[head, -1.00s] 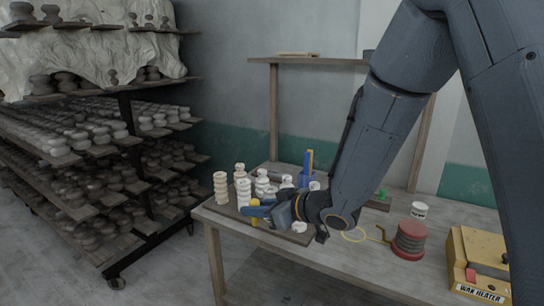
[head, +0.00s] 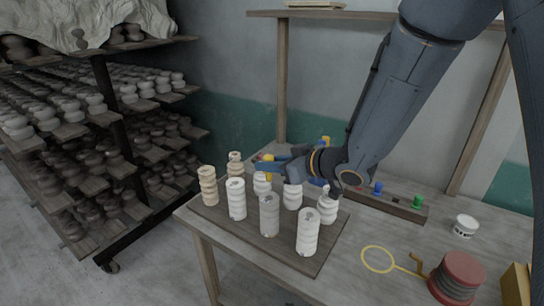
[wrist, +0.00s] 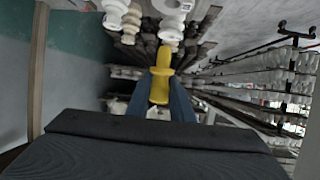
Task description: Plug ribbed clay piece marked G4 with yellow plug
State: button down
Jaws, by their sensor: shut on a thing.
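My gripper (head: 266,165) is shut on the yellow plug (head: 268,173), held above the back part of a dark wooden board (head: 336,232). In the wrist view the yellow plug (wrist: 160,78) stands between the two blue fingers. Several pale clay pieces stand upright on the board. Among them are a tan ribbed one (head: 208,186), a white one (head: 236,199), a grey ribbed one (head: 269,216) and a white ribbed one (head: 307,233). No mark G4 is readable, so I cannot tell which piece bears it. The plug is near the back pieces; contact cannot be told.
A plug rail with a blue plug (head: 378,187) and a green plug (head: 418,201) lies behind, at right. A yellow wire loop (head: 378,259), red spool (head: 458,277) and white tub (head: 465,226) are on the table. A loaded rack (head: 105,110) stands left.

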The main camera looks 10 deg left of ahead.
aim_at(270, 179)
jog(key=shift+s+d, duration=0.1)
jog(key=shift+s, duration=0.05)
dwell(0.3)
jog(key=shift+f+b, duration=1.7)
jog(key=shift+f, duration=1)
jog(key=shift+f+b, duration=0.95)
jog(key=shift+f, duration=0.9)
jog(key=c, duration=1.5)
grip_release()
